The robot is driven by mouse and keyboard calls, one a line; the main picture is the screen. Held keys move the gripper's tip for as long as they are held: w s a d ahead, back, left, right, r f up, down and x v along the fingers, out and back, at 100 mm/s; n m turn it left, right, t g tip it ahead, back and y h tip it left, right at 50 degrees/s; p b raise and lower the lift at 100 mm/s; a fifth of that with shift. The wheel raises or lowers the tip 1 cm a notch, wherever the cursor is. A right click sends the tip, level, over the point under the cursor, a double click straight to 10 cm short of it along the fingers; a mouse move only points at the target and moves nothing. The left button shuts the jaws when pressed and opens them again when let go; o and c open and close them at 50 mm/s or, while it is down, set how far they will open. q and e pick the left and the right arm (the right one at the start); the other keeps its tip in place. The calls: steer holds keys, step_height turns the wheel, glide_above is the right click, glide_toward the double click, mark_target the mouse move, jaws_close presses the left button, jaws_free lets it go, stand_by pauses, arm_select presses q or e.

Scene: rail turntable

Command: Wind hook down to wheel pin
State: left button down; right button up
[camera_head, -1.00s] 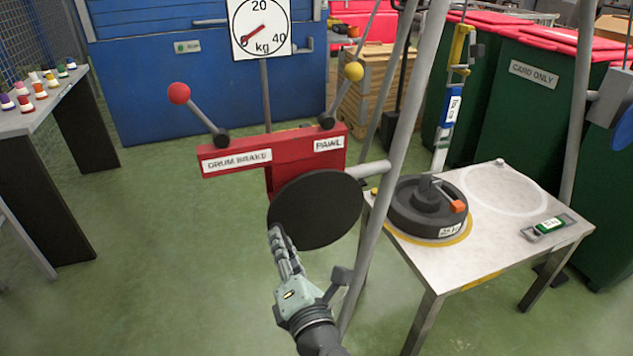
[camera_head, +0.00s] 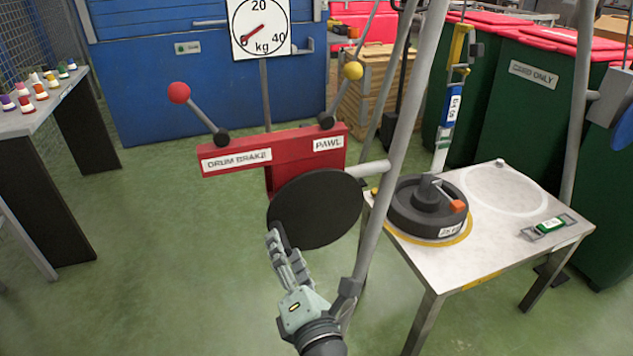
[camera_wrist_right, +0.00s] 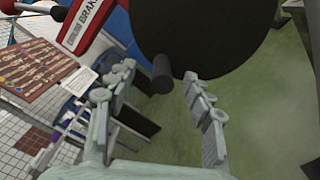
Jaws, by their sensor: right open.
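A black wheel (camera_head: 425,212) with a weight label lies on the table, with a grey centre post (camera_head: 427,188) and an orange-tipped piece (camera_head: 457,206). A yellow and blue hanging piece (camera_head: 452,100) stands above and behind it; I cannot tell if its lower end is the hook. The black winding disc (camera_head: 325,207) is below the red brake box (camera_head: 300,152). My right gripper (camera_head: 281,247) is open at the disc's lower left edge. In the right wrist view, the disc's black handle (camera_wrist_right: 163,74) shows between the fingertips, apart from both. My left gripper is out of view.
The drum brake lever (camera_head: 179,93) has a red knob, the pawl lever (camera_head: 354,71) a yellow one. The dial (camera_head: 261,28) reads near zero kg. A grey frame leg (camera_head: 405,110) stands between disc and table (camera_head: 480,262).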

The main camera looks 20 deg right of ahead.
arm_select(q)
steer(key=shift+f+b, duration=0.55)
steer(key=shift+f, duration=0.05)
arm_select(e)
steer(key=shift+s, duration=2.75)
arm_select(q)
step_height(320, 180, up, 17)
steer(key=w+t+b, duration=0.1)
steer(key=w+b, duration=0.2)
steer(key=b, duration=0.2)
arm_select(e)
steer(key=w+m+p, duration=0.3)
steer(key=w+m, duration=0.2)
steer(key=w, duration=0.1)
steer(key=shift+w+f+m+p, duration=0.1)
steer(key=shift+w+m+p, duration=0.1)
steer(key=shift+m+p, duration=0.15)
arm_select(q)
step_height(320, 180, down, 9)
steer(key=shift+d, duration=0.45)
arm_select(e)
steer(key=shift+w+f, duration=0.1)
steer(key=shift+w, duration=0.75)
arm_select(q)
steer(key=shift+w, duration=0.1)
arm_select(e)
steer(key=shift+c, duration=0.3)
jaws_close()
